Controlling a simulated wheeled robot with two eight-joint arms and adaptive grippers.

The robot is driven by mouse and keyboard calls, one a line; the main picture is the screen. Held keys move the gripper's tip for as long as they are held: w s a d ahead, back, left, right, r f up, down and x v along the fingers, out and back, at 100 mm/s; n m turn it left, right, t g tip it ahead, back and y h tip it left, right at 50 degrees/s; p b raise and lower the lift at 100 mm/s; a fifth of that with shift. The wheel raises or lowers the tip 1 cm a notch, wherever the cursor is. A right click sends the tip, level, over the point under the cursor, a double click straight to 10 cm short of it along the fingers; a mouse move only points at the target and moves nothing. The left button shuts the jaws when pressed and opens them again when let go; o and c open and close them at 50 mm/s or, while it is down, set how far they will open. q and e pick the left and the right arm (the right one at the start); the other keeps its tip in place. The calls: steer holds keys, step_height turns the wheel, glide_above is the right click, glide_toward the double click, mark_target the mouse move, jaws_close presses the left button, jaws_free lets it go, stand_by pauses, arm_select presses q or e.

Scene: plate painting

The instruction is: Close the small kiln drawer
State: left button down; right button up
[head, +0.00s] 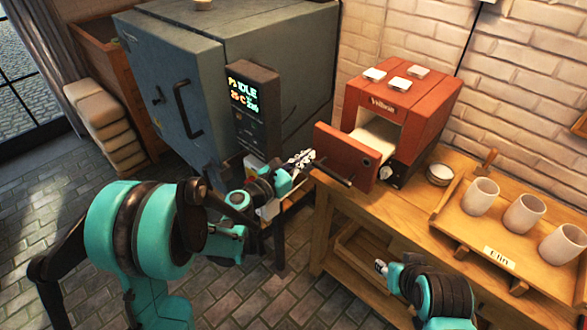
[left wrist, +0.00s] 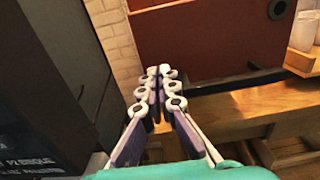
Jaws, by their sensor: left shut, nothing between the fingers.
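The small red kiln (head: 425,112) stands on the wooden bench, and its drawer (head: 347,152) is pulled out with a gap behind its red front. A dark bar handle (head: 334,174) runs along the drawer front. My left gripper (head: 309,156) is shut and empty, just left of the drawer front. In the left wrist view, my left gripper (left wrist: 161,74) points toward the bench, with the red front (left wrist: 205,40) beyond it. I cannot tell whether the fingertips touch it. My right gripper (head: 381,267) is low, in front of the bench; its fingers are too small to judge.
The large grey kiln (head: 220,70) with a display panel (head: 252,105) stands close on the left. On the bench (head: 375,205), a small bowl (head: 440,174) and a tray (head: 462,236) with three cups (head: 524,213) stand right of the red kiln. White tiles (head: 408,84) lie on its top.

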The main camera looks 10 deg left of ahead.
arm_select(q)
steer(key=shift+x, duration=1.2)
steer(key=x, duration=1.7)
steer(key=shift+b, duration=0.4)
